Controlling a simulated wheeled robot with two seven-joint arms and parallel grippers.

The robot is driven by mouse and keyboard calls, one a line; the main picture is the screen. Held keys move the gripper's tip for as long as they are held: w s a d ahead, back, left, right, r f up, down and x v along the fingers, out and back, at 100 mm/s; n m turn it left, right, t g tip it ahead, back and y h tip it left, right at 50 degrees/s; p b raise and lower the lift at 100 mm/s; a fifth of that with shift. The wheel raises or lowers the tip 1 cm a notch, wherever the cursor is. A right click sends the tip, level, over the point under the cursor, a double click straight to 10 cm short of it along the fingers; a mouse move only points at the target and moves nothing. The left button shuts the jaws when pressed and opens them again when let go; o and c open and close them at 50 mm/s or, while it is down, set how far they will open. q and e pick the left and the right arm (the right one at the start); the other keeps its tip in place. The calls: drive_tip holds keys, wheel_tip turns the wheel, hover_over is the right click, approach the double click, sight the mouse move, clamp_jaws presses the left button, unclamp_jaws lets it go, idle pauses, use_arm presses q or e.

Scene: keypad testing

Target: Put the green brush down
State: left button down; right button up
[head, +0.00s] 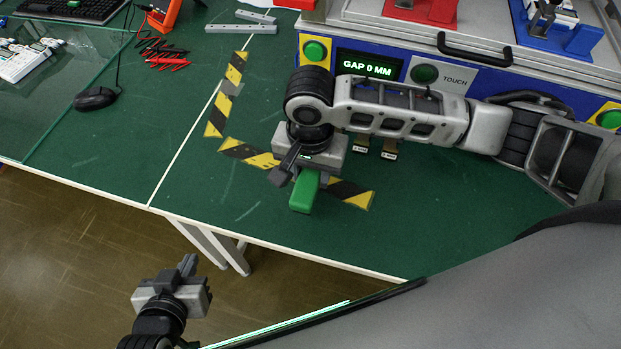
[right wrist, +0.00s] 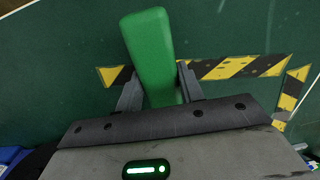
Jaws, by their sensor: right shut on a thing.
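The green brush (head: 304,193) is at the front part of the green table, beside the yellow-black tape marks. My right gripper (head: 296,172) is shut on it. In the right wrist view the green brush (right wrist: 152,55) sticks out between the two fingers of my right gripper (right wrist: 160,88). Its lower end is hidden by the gripper body, and I cannot tell whether it touches the table. My left gripper (head: 185,268) is off the table's front edge, over the floor, and holds nothing that I can see; its finger gap is not clear.
Yellow-black tape (head: 350,194) marks corners on the green table (head: 130,150). A blue testing station (head: 390,70) reading "GAP 0 MM" stands behind my right arm. The table's front left is clear.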

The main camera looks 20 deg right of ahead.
sight(310, 181)
drive_tip(key=shift+w+d+f, duration=0.1)
drive_tip(key=shift+w+f, duration=0.05)
drive_tip(key=shift+f, duration=0.8)
drive_tip(key=shift+w+f, duration=0.15)
drive_tip(key=shift+f, duration=0.75)
drive_tip(key=shift+f, duration=0.1)
drive_tip(key=o, duration=1)
drive_tip(key=shift+o, duration=0.2)
wheel_tip(310, 181, up, 12)
drive_tip(key=shift+r+p, duration=0.1)
drive_tip(key=shift+p, duration=0.35)
drive_tip(key=shift+s, duration=0.1)
